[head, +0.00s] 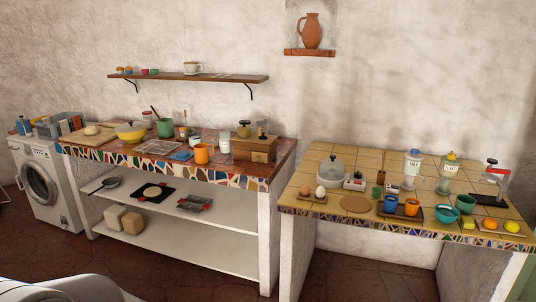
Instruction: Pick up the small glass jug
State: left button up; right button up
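I cannot surely pick out a small glass jug at this size. Pale see-through vessels stand on the tiled right counter: one with a blue top (413,164) and one with a yellow top (449,165). A greenish glassy shape (444,186) is just below the yellow-topped one. A terracotta jug (311,32) sits on a small wall ledge. Neither of my grippers is in view.
The right counter (330,213) also holds a glass dome (333,172), eggs, blue and orange cups, a teal bowl (446,213) and fruit. The left counter has a yellow bowl (130,131) and a wooden grinder (254,149). A washing machine (43,183) stands far left. Floor shows between the counters.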

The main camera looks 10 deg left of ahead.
aim_at(194, 134)
jog(key=i+j+u, duration=0.15)
jog(key=i+u, duration=0.3)
jog(key=i, duration=0.2)
jog(key=i+u, duration=0.45)
jog(key=i, duration=0.2)
jog(key=i+l+u, duration=0.45)
jog(key=i, duration=0.15)
jog(key=j, duration=0.1)
